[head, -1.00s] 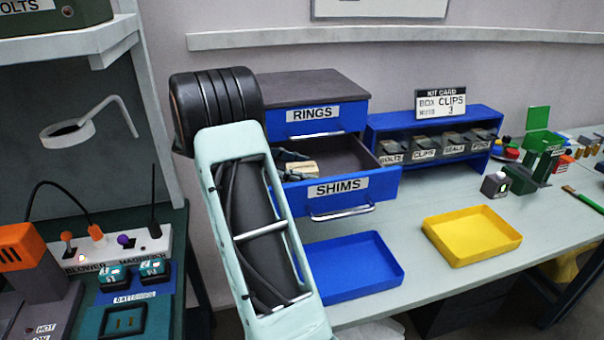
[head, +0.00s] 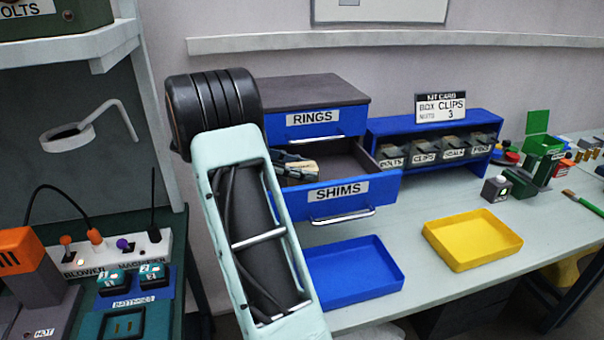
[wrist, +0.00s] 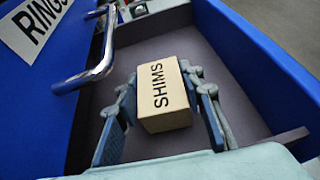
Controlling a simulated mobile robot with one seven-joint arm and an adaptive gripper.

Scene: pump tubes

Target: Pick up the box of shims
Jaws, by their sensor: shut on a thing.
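The box of shims (wrist: 163,92) is a small tan box with SHIMS printed on its top. It sits between the two fingers of my gripper (wrist: 164,100) inside the open drawer in the wrist view, and the fingers are shut on its sides. In the head view the box (head: 303,167) shows partly, with my gripper (head: 292,162) at it; my arm hides part of the drawer. The blue SHIMS drawer (head: 380,187) is pulled open. I cannot tell whether the box touches the drawer floor.
The closed RINGS drawer (head: 300,131) is just above, its handle (wrist: 98,68) close to my gripper. A blue tray (head: 395,283) and a yellow tray (head: 480,261) lie on the bench. A blue rack of labelled bins (head: 440,120) stands to the right.

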